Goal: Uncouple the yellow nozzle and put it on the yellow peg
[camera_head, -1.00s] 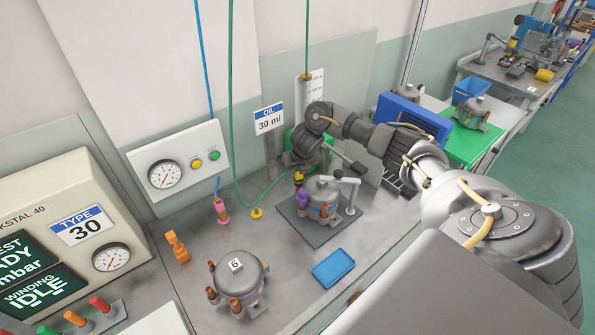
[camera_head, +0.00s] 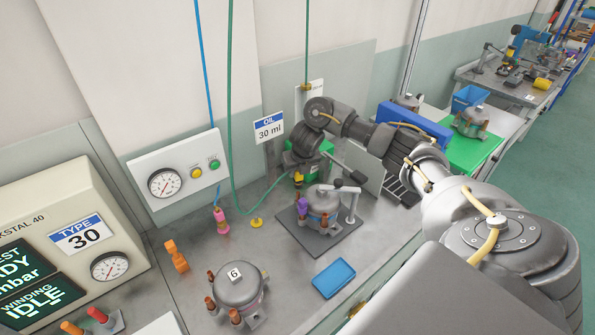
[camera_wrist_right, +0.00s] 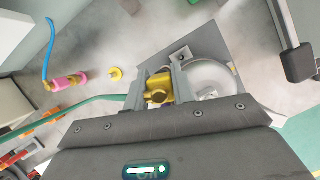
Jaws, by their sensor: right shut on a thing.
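My right gripper (camera_head: 298,179) points down at the left rear of the grey compressor (camera_head: 323,203) on a dark plate. It is shut on the yellow nozzle (camera_head: 298,181), which also shows between the fingers in the right wrist view (camera_wrist_right: 158,88). The green hose (camera_head: 232,120) hangs from above and curves to the nozzle. I cannot tell whether the nozzle still touches the compressor's stub. The yellow peg (camera_head: 256,222) stands on the bench to the left, with nothing on it; it shows in the wrist view too (camera_wrist_right: 116,74). My left gripper is out of view.
A pink coupling (camera_head: 222,222) on a blue hose stands left of the peg. An orange fitting (camera_head: 176,256) and a second compressor marked 6 (camera_head: 238,289) are nearer left. A blue tray (camera_head: 334,278) lies at the front. The bench around the peg is clear.

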